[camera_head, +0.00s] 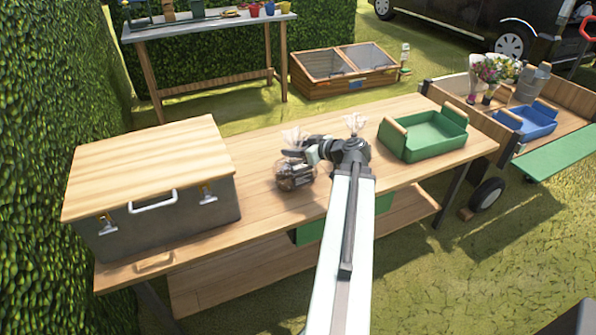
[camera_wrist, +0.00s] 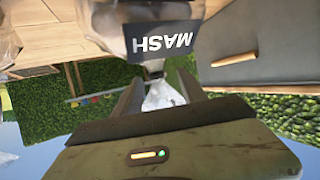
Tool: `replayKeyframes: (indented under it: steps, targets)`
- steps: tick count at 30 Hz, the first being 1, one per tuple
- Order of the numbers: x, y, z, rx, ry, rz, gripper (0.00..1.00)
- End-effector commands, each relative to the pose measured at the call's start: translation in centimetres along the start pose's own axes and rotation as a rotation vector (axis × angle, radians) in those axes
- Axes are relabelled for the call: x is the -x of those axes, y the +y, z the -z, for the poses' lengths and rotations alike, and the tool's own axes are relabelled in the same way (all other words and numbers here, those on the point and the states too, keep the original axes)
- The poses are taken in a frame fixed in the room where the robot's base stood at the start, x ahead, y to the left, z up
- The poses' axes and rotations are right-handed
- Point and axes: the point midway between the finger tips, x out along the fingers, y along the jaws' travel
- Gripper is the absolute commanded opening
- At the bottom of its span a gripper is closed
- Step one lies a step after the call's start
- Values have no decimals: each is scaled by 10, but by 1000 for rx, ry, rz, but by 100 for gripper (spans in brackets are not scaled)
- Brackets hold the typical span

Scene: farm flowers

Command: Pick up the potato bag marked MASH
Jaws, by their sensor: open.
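In the wrist view, the bag marked MASH (camera_wrist: 108,20) appears upside down, with white letters on a dark label (camera_wrist: 160,42). Its gathered, clear neck (camera_wrist: 155,72) lies between the two fingers of my open gripper (camera_wrist: 158,88). In the head view, a clear bag with dark contents (camera_head: 295,176) stands on the wooden table (camera_head: 250,225), right beside my gripper (camera_head: 300,150). Its label cannot be read there. A second bag's clear top (camera_head: 354,122) shows behind my arm, which hides most of it.
A grey box (camera_head: 160,222) with a wooden lid stands at the table's left. A green tray (camera_head: 428,135) stands at its right end. A cart (camera_head: 545,130) with flowers and a blue tray is beyond. In the wrist view, another bag (camera_wrist: 12,40) shows at upper left.

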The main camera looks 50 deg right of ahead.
Motion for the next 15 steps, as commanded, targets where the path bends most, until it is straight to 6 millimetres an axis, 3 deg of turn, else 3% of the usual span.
replayKeyframes:
  steps: [1, 4, 10, 11, 15]
  targets:
    - [-13, 1, -2, 2, 0, 4, 49]
    - [-27, 1, -2, 1, 0, 2, 49]
    - [-28, 0, 1, 0, 0, 1, 49]
    - [-28, 0, 1, 0, 0, 2, 46]
    - [-28, 0, 1, 0, 0, 2, 7]
